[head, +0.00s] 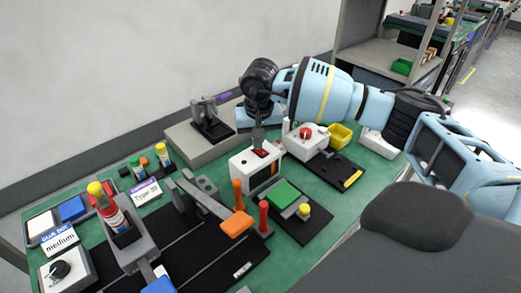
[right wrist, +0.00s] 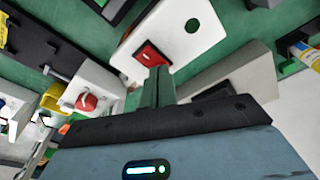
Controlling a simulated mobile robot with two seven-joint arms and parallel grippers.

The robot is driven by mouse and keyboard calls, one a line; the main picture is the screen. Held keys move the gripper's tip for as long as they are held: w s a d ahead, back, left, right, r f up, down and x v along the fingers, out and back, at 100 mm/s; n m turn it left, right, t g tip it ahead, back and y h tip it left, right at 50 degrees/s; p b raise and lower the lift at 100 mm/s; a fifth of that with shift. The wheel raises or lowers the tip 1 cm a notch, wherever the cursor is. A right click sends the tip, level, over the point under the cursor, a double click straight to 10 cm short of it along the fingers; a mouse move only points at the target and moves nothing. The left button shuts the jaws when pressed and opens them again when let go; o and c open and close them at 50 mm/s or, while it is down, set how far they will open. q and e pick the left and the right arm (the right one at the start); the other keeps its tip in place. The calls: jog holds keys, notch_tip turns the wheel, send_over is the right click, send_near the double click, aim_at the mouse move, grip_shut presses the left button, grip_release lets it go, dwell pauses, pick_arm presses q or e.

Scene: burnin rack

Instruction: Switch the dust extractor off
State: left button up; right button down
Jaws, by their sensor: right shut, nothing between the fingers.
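A white box (head: 240,167), which looks like the dust extractor, stands mid-bench with a dark, orange-edged front panel. Its top carries a red rocker switch (head: 261,153). In the right wrist view the white box (right wrist: 180,22) shows a round hole and the red switch (right wrist: 150,54). My right gripper (head: 258,143) is shut and empty, pointing down at the switch. In the right wrist view its fingertips (right wrist: 159,70) are at the switch's edge and hide part of it. I cannot tell whether they touch or which way the rocker is tipped. My left gripper is not in view.
A grey block (head: 196,147) stands behind left. Bottles and labels crowd the left.

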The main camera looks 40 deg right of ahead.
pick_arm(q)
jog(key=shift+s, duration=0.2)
pick_arm(e)
jog(key=shift+r, duration=0.2)
jog(key=shift+r+p, duration=0.6)
jog(key=shift+r, duration=0.35)
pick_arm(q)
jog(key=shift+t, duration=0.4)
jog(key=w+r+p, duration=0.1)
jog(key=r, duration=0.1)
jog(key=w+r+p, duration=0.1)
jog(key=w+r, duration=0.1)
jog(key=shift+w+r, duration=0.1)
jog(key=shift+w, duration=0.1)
pick_arm(e)
notch_tip(320, 180, up, 4)
jog(key=shift+r, duration=0.25)
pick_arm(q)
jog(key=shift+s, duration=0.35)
